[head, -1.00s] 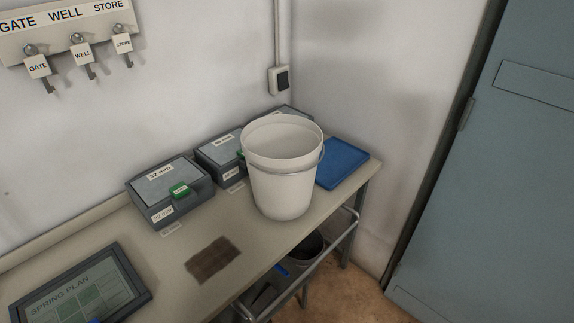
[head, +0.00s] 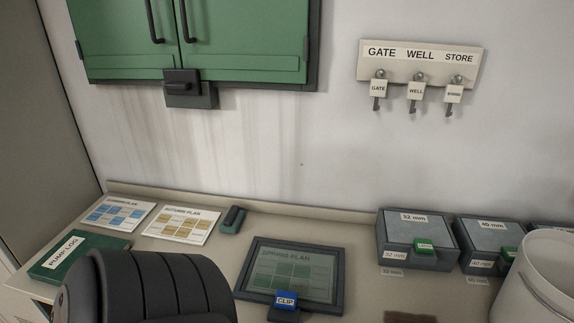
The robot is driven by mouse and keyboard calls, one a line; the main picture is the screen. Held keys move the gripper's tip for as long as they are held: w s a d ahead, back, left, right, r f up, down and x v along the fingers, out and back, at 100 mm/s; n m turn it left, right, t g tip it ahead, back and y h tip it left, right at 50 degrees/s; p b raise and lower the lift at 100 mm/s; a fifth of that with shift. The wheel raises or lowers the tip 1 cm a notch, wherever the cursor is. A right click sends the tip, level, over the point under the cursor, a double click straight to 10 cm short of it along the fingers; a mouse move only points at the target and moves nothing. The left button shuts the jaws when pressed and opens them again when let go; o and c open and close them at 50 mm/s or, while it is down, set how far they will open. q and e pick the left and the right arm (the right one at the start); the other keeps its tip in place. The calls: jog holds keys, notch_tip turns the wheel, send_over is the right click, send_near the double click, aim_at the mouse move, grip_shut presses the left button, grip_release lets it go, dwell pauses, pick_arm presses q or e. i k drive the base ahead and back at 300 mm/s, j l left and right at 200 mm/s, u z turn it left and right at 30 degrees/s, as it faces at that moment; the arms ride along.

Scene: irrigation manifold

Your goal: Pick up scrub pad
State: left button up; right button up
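A small block with a dark top and a grey-green base (head: 233,219) lies at the back of the bench, between the autumn plan card and the framed spring plan. It looks like the scrub pad, but it is small and I cannot be sure. A flat brown patch (head: 410,317) shows at the bottom edge, mostly cut off; I cannot tell whether it is a pad or a stain. Neither of my grippers is in view.
The bench (head: 215,262) carries a green pump log (head: 75,252), two plan cards, a framed spring plan (head: 293,270) with a blue clip (head: 286,301), grey boxes (head: 412,238) and a white bucket (head: 540,285). A green cabinet (head: 240,40) and key rack (head: 420,65) are on the wall.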

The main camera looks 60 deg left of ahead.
aim_at(231, 224)
jog(key=u, duration=2.15)
